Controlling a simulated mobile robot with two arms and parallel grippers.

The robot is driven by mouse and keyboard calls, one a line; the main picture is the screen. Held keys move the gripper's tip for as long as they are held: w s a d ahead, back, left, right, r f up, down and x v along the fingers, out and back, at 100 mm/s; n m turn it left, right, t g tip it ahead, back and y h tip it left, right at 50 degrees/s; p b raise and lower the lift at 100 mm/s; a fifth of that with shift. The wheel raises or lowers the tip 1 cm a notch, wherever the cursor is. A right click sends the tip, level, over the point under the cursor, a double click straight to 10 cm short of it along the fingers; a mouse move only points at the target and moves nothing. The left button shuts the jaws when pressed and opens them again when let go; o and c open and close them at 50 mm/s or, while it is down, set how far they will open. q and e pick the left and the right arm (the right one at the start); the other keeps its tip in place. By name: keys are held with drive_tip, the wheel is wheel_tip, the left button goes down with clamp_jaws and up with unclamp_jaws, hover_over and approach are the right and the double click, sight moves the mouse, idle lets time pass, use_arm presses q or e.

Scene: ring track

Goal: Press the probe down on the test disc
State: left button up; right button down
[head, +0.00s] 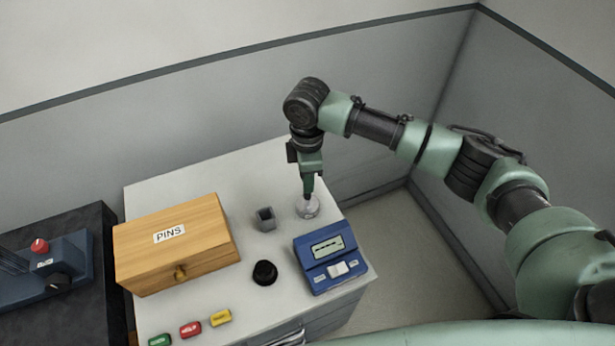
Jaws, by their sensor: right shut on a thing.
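The test disc (308,207) is a small pale round piece on the white cabinet top, near its right edge. My right gripper (308,184) points straight down over the disc and is shut on the probe (307,196). Only a short dark part of the probe shows below the fingers. Its lower end meets the disc in the picture; I cannot tell whether it touches or presses. A blue meter (328,258) with a display stands in front of the disc; the reading is too small to make out. My left gripper is not in view.
A grey square holder (265,219) stands just left of the disc, with a black round piece (264,273) in front. A wooden PINS box (174,244) fills the left. Green, red (190,329) and yellow blocks lie along the front. A blue device (50,265) stands further left.

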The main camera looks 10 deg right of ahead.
drive_tip(key=shift+s+f+p, duration=0.1)
drive_tip(key=shift+p, duration=0.2)
idle(1.2)
wheel_tip(320, 180, up, 5)
drive_tip(key=p, duration=0.5)
drive_tip(key=shift+r+p, duration=0.8)
drive_tip(key=shift+r, duration=0.25)
